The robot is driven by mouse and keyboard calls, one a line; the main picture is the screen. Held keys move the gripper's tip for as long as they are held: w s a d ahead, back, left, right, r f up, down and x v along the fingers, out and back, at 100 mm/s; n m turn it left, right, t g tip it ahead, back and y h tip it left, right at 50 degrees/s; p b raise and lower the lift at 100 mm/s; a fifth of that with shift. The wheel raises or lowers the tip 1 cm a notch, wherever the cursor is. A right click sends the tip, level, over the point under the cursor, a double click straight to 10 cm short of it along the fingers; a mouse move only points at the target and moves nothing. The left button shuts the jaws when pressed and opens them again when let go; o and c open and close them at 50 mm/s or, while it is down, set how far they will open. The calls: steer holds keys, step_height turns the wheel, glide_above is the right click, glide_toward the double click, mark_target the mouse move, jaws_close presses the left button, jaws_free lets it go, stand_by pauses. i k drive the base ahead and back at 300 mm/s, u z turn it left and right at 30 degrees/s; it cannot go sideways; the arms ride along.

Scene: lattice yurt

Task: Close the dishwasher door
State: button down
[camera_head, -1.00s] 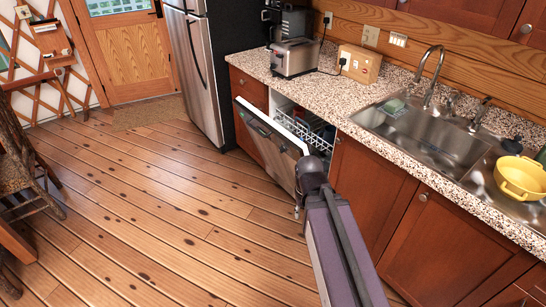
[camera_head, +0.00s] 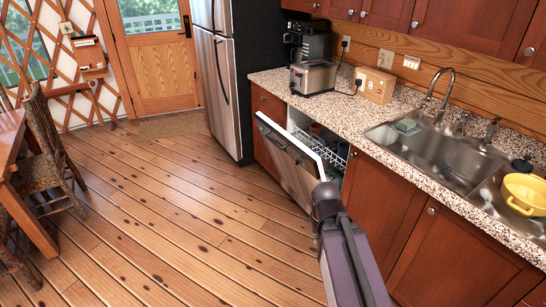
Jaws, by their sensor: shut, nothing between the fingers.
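The dishwasher door (camera_head: 288,160) is partly open, tilted out from the cabinet front below the counter. Its pale inner edge faces up, and the dishwasher's white rack (camera_head: 330,148) shows in the gap behind it. My arm (camera_head: 350,255) reaches in from the bottom of the view, and its dark joint (camera_head: 325,200) overlaps the right end of the door. My gripper is not visible; it is hidden beyond this joint. I cannot tell whether it touches the door.
The speckled counter (camera_head: 355,120) runs above the dishwasher, with a toaster (camera_head: 313,77) and a sink (camera_head: 440,155) on it. A fridge (camera_head: 222,80) stands to the left. The wooden floor (camera_head: 190,220) before the door is clear. A chair (camera_head: 50,150) stands at far left.

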mark_target(301, 182)
steer(key=k, duration=1)
steer(key=u, duration=0.75)
steer(key=i, duration=1.75)
steer(key=z, duration=0.6)
steer(key=i, duration=0.5)
steer(key=z, duration=0.35)
